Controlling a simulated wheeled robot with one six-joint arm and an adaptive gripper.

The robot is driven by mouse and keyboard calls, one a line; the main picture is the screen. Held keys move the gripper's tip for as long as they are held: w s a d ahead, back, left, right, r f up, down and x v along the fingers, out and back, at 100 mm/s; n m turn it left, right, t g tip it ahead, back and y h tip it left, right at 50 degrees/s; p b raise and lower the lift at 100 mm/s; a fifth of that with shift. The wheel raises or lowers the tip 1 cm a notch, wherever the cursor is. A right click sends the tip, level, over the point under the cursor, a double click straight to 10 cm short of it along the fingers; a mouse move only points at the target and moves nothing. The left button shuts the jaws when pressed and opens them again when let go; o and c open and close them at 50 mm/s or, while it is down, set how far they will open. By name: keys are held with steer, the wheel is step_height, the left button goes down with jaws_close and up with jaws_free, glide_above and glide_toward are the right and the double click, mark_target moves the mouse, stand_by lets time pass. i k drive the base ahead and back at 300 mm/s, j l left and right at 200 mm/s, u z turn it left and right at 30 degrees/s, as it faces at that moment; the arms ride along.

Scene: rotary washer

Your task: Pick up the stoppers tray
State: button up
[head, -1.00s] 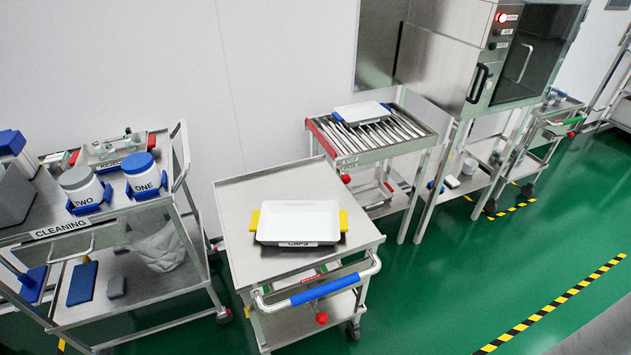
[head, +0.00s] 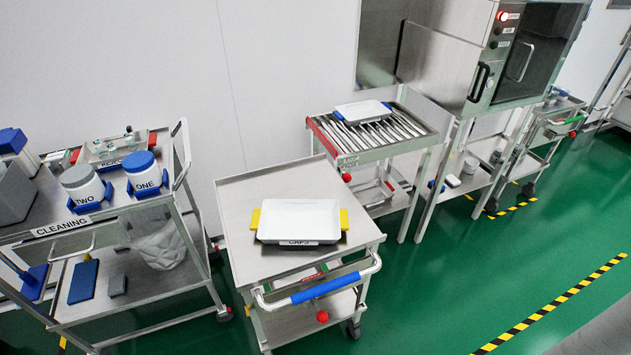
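A white tray with blue end handles (head: 363,110) lies on the roller-top cart (head: 410,124) at the back centre; I cannot read a label on it, so I cannot tell if it is the stoppers tray. A white tray with yellow handles (head: 299,221), labelled CAPS, lies flat on the steel cart (head: 235,192) in the front centre. It looks empty. No tray labelled stoppers can be read. My gripper is not in view.
The cleaning cart (head: 60,228) at left bears jars ONE (head: 145,176) and TWO (head: 84,188) and a reject tray. The washer (head: 500,60) stands at the back right. Green floor (head: 470,275) is clear at the right, crossed by a striped line (head: 550,305).

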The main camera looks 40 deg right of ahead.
mark_target(365, 112)
steer(key=l, duration=0.45)
steer(key=l+z, duration=0.1)
steer(key=l, duration=0.35)
steer(key=i+l+z, duration=0.1)
steer(key=l, duration=0.4)
steer(key=i+l, duration=0.1)
steer(key=l, duration=0.35)
steer(key=l+z, duration=0.1)
steer(key=l, duration=0.35)
steer(key=i+l, duration=0.15)
steer(key=l, duration=0.3)
steer(key=i+l+z, duration=0.15)
steer(key=l, duration=0.75)
